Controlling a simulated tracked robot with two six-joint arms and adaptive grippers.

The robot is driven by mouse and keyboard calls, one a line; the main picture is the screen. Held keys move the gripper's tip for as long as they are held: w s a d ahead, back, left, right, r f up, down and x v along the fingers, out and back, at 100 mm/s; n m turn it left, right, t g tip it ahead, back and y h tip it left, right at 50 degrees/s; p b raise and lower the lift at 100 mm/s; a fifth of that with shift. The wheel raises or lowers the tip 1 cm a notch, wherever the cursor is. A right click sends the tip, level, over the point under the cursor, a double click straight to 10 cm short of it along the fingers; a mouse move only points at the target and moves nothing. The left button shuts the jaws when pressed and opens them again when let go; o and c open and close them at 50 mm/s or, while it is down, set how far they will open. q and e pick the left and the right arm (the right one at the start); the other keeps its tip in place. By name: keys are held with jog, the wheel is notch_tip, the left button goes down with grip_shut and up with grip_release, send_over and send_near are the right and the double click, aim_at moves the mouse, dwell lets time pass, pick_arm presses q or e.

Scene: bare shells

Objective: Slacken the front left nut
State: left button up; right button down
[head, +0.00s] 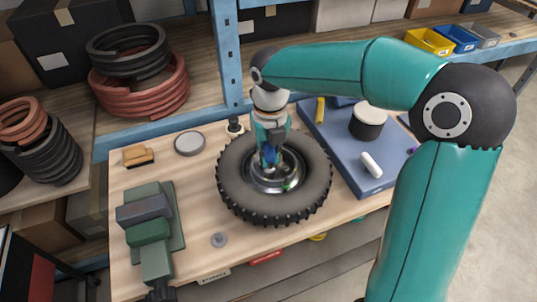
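A black knobbly tyre (238,192) lies flat on the wooden workbench (200,255), with a grey metal hub (262,186) in its middle. My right arm comes in from the right and reaches over the tyre. Its gripper (270,162) points down at the hub, and its fingers are too small and overlapped to tell open from shut. A small green spot (287,186) shows on the hub's front right. The individual nuts, the front left one included, cannot be made out. My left gripper is not in view.
A grey-green vise-like block (148,232) stands at the bench's left. A round grey lid (189,144), a sponge-like block (138,156) and a small grey disc (219,240) lie nearby. A blue mat (345,160) at right carries a black-and-white pot (368,120) and a white cylinder (371,164).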

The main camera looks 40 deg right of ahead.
jog(key=shift+r, duration=2.35)
